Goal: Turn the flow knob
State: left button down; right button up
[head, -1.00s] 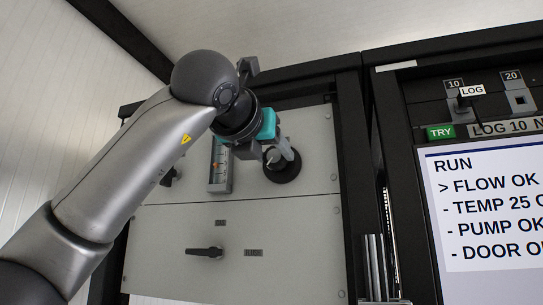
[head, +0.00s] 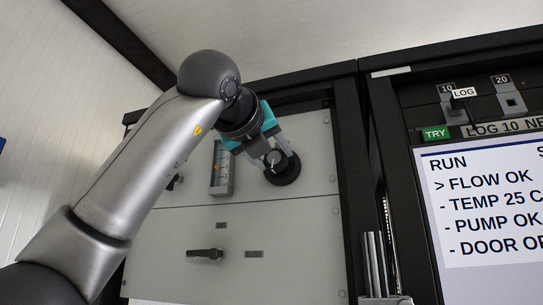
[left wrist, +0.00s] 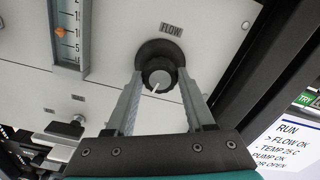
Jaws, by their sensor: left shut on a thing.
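The flow knob (left wrist: 158,76) is a round dark knob with a grey face and a white pointer line, under a FLOW label (left wrist: 171,30) on the light panel. In the left wrist view its pointer slants to the lower left. In the head view the knob's dark round base (head: 284,170) shows at the panel's upper right. My left gripper (head: 275,159) is shut on the knob; its two fingers stand on either side of it in the left wrist view (left wrist: 158,90). The flow gauge (head: 221,168) with an orange float (left wrist: 59,32) is left of the knob.
A black lever handle (head: 206,253) is on the lower panel. The black cabinet frame (head: 351,150) stands right of the knob. Further right, a screen (head: 490,200) reads RUN, FLOW OK. A LOG tag (head: 464,92) hangs above it.

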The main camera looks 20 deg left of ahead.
pick_arm(q)
jog(key=shift+r, duration=0.1)
jog(key=shift+c, duration=1.3)
grip_release()
jog(key=shift+s, duration=0.55)
jog(key=s+b, duration=0.4)
jog(key=s, duration=1)
jog(key=shift+a, duration=0.3)
jog(key=shift+s, duration=0.1)
